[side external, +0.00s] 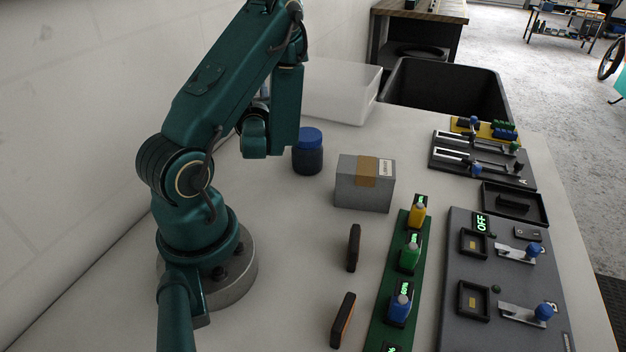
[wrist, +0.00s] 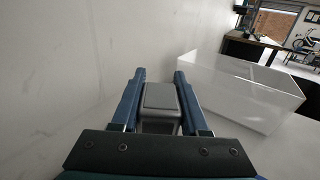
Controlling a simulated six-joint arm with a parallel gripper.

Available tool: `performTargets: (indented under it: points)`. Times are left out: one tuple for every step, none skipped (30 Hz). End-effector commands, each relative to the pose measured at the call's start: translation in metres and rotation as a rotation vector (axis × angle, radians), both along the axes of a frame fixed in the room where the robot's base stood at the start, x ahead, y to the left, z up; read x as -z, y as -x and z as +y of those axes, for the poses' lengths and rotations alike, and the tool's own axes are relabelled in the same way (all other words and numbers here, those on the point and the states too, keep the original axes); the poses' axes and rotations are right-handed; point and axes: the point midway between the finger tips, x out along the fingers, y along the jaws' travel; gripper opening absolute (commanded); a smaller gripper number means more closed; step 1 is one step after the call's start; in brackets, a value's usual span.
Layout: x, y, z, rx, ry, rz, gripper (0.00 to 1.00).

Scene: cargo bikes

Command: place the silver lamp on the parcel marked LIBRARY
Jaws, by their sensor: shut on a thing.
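My gripper (wrist: 160,74) is shut on the silver lamp (wrist: 160,98), a grey, box-like body between the two blue fingers in the wrist view. In the side external view my arm hides the fingers and most or all of the lamp. A grey parcel (side external: 350,188) with a tan tape strip and a small white label stands on the table, right of my arm. The label's lettering is too small to read surely. The parcel's top is bare, and the lamp is not over it.
A blue-lidded jar (side external: 308,158) stands between my arm and the parcel. A white translucent bin (side external: 340,92) and a black bin (side external: 445,85) are behind. A green charger strip (side external: 385,315) and grey switch panel (side external: 490,300) lie front right. Two dark blocks lie near the strip.

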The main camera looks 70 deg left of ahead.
Motion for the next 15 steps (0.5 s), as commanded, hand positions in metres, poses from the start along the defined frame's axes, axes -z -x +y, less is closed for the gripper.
performTargets:
  points:
    - [0.0,0.004,0.001,-0.023,0.0,-0.002,0.0]
    - [-0.001,0.005,0.001,-0.038,-0.001,-0.004,0.0]
    - [-0.004,0.002,-0.001,-0.044,-0.002,-0.008,0.0]
    - [-0.006,-0.002,-0.003,-0.043,-0.002,-0.009,0.0]
    - [-0.008,-0.006,-0.006,-0.041,-0.002,-0.009,0.0]
    - [-0.011,-0.012,-0.01,-0.033,-0.002,-0.011,0.0]
    - [-0.013,-0.018,-0.014,-0.026,-0.002,-0.011,0.0]
    - [-0.016,-0.024,-0.019,-0.015,-0.002,-0.012,0.0]
    - [-0.019,-0.033,-0.026,0.001,-0.001,-0.013,0.0]
    - [-0.022,-0.04,-0.032,0.014,-0.002,-0.013,0.0]
    - [-0.024,-0.047,-0.038,0.029,0.0,-0.012,0.0]
    - [-0.027,-0.057,-0.047,0.053,-0.001,-0.014,0.0]
    - [-0.03,-0.065,-0.055,0.072,0.0,-0.014,0.0]
    - [-0.032,-0.072,-0.063,0.091,0.001,-0.012,0.0]
    - [-0.036,-0.082,-0.075,0.119,0.001,-0.012,0.0]
